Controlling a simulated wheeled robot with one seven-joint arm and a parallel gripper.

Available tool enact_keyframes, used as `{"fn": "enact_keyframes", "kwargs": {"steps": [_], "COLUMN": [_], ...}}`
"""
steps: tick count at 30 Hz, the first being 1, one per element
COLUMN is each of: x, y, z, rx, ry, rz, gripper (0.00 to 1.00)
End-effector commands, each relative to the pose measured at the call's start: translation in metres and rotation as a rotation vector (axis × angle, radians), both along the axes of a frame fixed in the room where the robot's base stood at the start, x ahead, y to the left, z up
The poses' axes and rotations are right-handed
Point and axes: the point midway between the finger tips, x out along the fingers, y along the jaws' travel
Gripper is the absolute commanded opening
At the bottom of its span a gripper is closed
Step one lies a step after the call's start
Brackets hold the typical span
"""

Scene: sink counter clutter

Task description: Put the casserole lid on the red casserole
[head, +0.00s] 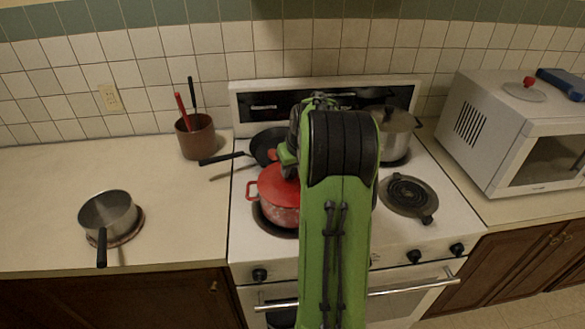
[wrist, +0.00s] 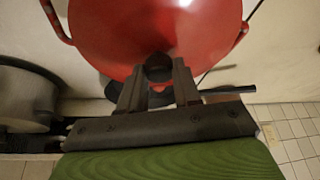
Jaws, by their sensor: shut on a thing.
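The red casserole (head: 281,217) stands on the front-left burner, and its left side handle sticks out. A red casserole lid (head: 272,186) shows over its top. The lid also fills the upper part of the wrist view (wrist: 112,28), with a casserole handle (wrist: 241,36) beside its edge. My gripper (wrist: 158,70) is shut on the lid's dark round knob. In the head view my arm hides the gripper and the casserole's right side. I cannot tell whether the lid rests fully on the rim.
A black frying pan (head: 266,146) is behind the casserole. A steel pot (head: 397,135) stands on the back-right burner. A saucepan (head: 108,213) and a utensil crock (head: 196,138) are on the left counter. A microwave (head: 510,135) stands at right.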

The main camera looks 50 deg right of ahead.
Motion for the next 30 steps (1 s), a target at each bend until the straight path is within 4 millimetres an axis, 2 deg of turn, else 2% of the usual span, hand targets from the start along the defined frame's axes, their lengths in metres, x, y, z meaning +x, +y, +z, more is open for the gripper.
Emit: {"fn": "enact_keyframes", "kwargs": {"steps": [2, 3, 8, 16, 19, 23, 30], "x": [0.000, 0.000, -0.001, -0.001, -0.004, -0.015, -0.039], "y": [0.001, 0.001, 0.001, 0.001, 0.002, 0.005, 0.015], "z": [-0.001, -0.001, -0.001, -0.002, 0.007, 0.037, 0.102], "rx": [0.004, 0.004, 0.004, 0.006, 0.004, 0.001, -0.001], "ry": [0.003, 0.003, 0.004, 0.006, 0.004, 0.001, 0.000], "rz": [0.000, 0.000, 0.000, -0.001, -0.001, -0.001, -0.003], "gripper": [0.00, 0.37, 0.61, 0.62, 0.62, 0.62, 0.62]}}
